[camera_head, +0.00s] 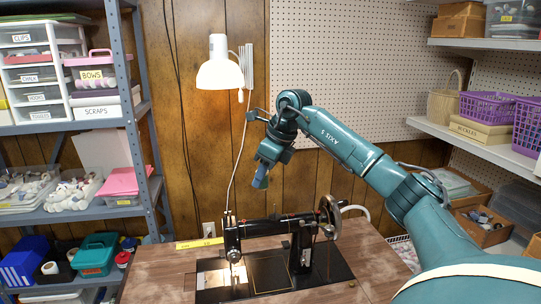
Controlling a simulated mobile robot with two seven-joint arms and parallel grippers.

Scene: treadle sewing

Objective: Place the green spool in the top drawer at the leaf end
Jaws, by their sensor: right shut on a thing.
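My right gripper (261,183) hangs at the end of my teal arm, pointing down above the back of the sewing table (160,270). It is shut on a small dark green thing, which I take to be the green spool; its shape is hard to make out between the fingers. The black sewing machine (275,228) stands on the table below the gripper, clear of it. The drawers of the table are not visible, and the front of the table is out of frame. My left gripper is not in view.
A yellow strip (200,243) lies at the table's back edge. Loaded shelves stand left (140,110) and right (480,45). The table's left part looks clear.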

